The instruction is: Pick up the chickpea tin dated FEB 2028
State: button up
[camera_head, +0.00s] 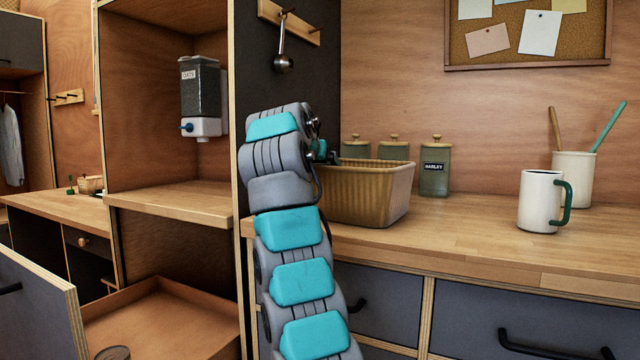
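No tin with a readable chickpea label or date shows in the head view. A round, flat-topped brownish thing (113,352) sits in the open drawer at the bottom left, cut by the frame edge; I cannot tell what it is. My arm rises in the middle of the picture. My gripper (325,153) is mostly hidden behind my arm, by the left end of the ribbed tan basket (385,194). I cannot see its fingers or whether it holds anything. The basket's inside is hidden from here.
The open drawer (165,318) looks mostly empty. Green canisters, one labelled BARLEY (435,172), stand behind the basket. A white mug (539,202) and a utensil pot (573,180) stand right on the counter (460,232). An oats dispenser (201,95) hangs in the left alcove.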

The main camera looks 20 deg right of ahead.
jog(key=shift+w+d+f, duration=0.1)
jog(key=shift+w+d, duration=0.05)
grip_shut()
dwell(0.8)
